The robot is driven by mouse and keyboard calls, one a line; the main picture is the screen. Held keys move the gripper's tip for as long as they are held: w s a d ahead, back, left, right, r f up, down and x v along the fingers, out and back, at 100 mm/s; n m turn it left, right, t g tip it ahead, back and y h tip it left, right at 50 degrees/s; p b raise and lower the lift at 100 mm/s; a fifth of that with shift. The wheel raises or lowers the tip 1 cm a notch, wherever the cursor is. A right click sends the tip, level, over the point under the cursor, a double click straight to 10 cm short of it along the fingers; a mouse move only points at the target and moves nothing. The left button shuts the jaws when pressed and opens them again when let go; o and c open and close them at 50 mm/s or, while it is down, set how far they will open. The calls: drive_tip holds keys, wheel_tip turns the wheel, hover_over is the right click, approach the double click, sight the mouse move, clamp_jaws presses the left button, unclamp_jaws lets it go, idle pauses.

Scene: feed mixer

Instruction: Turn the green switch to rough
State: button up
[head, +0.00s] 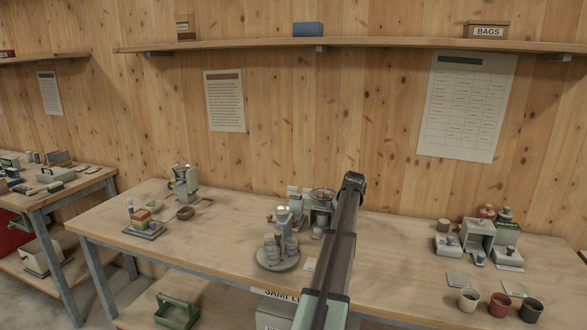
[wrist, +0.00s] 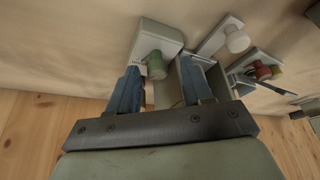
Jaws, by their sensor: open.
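In the wrist view a short green knob (wrist: 156,66), which looks like the green switch, stands out from a pale grey-green box (wrist: 155,36). My gripper (wrist: 162,70) is open, with one blue finger on each side of the knob in the picture. Whether either finger touches the knob, and how far it is in depth, I cannot tell. No marking such as "rough" is readable. In the head view my arm crosses the middle of the bench, and the gripper and green knob cannot be made out there.
In the wrist view a white knob (wrist: 236,39) and a red knob (wrist: 262,71) sit on neighbouring units to the right. In the head view, a round tray of small jars (head: 277,258) stands left of my arm. Several cups (head: 468,301) stand at the bench's right front.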

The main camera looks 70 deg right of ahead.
drive_tip(key=shift+s+d+n, duration=0.1)
drive_tip(key=shift+d+n, duration=0.05)
drive_tip(key=shift+n, duration=0.25)
drive_tip(key=v, duration=1.4)
drive_tip(key=x, duration=1.4)
drive_tip(key=shift+d, duration=0.15)
drive_tip(key=n+t+y, duration=0.1)
drive_tip(key=n, duration=0.2)
drive_tip(key=n+y, duration=0.1)
drive_tip(key=n, duration=0.2)
drive_tip(key=shift+s+d+t, duration=0.2)
drive_tip(key=shift+t, duration=0.2)
drive_tip(key=n, duration=0.2)
drive_tip(key=n+y, duration=0.1)
drive_tip(key=n, duration=0.1)
drive_tip(key=n+y, duration=0.1)
drive_tip(key=n, duration=0.1)
drive_tip(key=shift+d+r, duration=0.1)
drive_tip(key=shift+d, duration=0.15)
drive_tip(key=v, duration=1.4)
drive_tip(key=w+d+m+g+h, duration=0.2)
drive_tip(key=w+d+m+h, duration=0.5)
drive_tip(key=w+d+h, duration=0.35)
drive_tip(key=w+a+r+m+t+h, duration=0.1)
drive_tip(key=w+r+m+h, duration=0.1)
drive_tip(key=w, duration=1.7)
drive_tip(key=shift+w+a+t, duration=0.15)
drive_tip(key=shift+a+t, duration=0.1)
drive_tip(key=shift+t, duration=0.15)
